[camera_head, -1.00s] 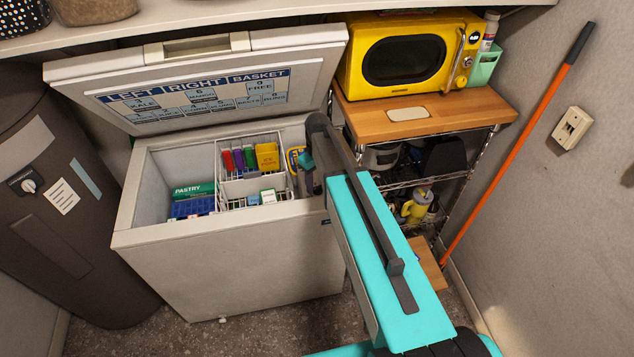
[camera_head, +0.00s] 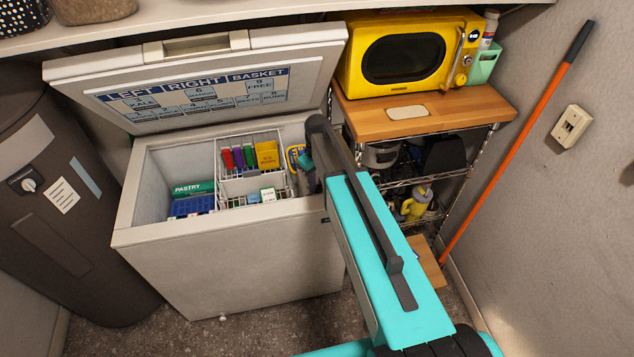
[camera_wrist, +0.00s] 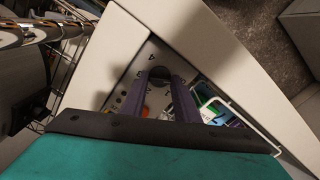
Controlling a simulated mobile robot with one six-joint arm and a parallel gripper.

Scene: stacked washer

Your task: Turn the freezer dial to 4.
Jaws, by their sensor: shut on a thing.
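The white chest freezer (camera_head: 225,262) stands with its lid (camera_head: 195,85) raised. In the wrist view, a light control panel (camera_wrist: 139,72) with small dark marks lies inside the freezer's corner. A dark round dial (camera_wrist: 159,73) sits on it. My gripper (camera_wrist: 157,84) is shut on the dial, one finger on each side. In the head view, my arm reaches over the freezer's right end and hides the dial and fingertips.
A wire basket (camera_head: 250,188) with coloured packs stands inside the freezer, with a green pastry box (camera_head: 193,188) left of it. A wire shelf with a wooden top (camera_head: 450,115) and a yellow microwave (camera_head: 405,58) stands close on the right.

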